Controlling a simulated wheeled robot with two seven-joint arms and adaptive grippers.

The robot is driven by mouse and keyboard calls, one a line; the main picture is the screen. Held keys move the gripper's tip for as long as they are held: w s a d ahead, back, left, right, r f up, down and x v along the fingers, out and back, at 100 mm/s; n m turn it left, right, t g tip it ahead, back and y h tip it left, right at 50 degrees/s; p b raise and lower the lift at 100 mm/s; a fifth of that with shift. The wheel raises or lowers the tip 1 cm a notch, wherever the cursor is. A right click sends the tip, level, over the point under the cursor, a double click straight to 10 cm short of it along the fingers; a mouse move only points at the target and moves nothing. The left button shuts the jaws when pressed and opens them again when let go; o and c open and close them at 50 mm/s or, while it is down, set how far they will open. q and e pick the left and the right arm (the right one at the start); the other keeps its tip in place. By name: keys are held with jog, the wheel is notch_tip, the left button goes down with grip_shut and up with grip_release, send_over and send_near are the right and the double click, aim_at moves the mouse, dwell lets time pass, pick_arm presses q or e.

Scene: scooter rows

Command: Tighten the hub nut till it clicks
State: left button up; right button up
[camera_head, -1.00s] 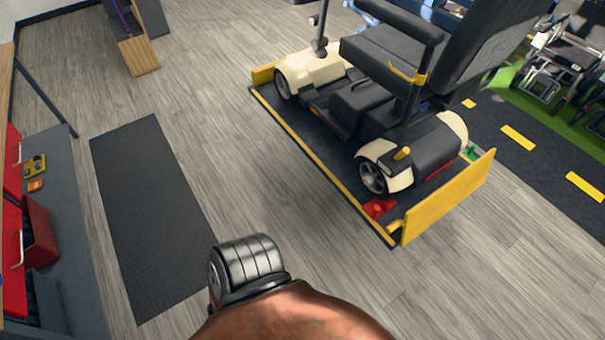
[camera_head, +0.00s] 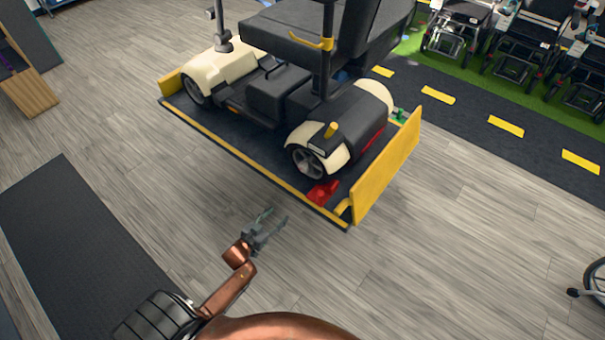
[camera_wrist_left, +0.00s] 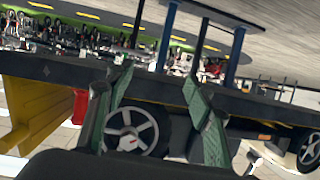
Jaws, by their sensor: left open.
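The hub nut is too small to make out at the hub of the scooter's near rear wheel (camera_head: 308,163). In the left wrist view that wheel (camera_wrist_left: 145,132) shows its grey spokes and a small reddish mark near its hub. My left gripper (camera_head: 277,215) is open and empty, over the floor in front of the platform, short of the wheel. In the left wrist view its two greenish fingers (camera_wrist_left: 158,88) stand apart, with part of the wheel showing between them. My right gripper is out of view.
The scooter stands on a dark platform with yellow edges (camera_head: 250,172). A red wedge (camera_head: 323,193) lies by the rear wheel, beside a raised yellow end plate (camera_head: 388,168). A dark mat (camera_head: 75,235) lies at left. Wheelchairs (camera_head: 525,45) stand at back right.

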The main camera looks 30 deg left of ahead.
aim_at(302, 169)
pick_arm(q)
jog(key=w+d+r+m+t+h+b, duration=0.15)
jog(key=w+r, duration=0.25)
jog(key=r, duration=0.4)
jog(key=w+r+n+t, duration=0.1)
jog(key=w+r+t, duration=0.25)
jog(key=r, duration=0.45)
jog(key=shift+m+g, duration=0.25)
jog(key=shift+g, duration=0.25)
jog(key=w+b, duration=0.1)
jog(key=w, duration=0.2)
jog(key=w+b, duration=0.1)
jog(key=w, duration=0.2)
jog(key=shift+w+d+r, duration=0.15)
jog(key=shift+w+d, duration=0.05)
jog(key=shift+w, duration=0.15)
jog(key=shift+w+r, duration=0.1)
jog(key=shift+w, duration=0.4)
jog(key=shift+h, duration=0.25)
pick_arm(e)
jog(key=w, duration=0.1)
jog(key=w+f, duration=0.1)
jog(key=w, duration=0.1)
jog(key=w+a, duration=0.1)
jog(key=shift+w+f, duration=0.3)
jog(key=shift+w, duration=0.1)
pick_arm(q)
jog(key=shift+c, duration=0.7)
jog(key=c, duration=1)
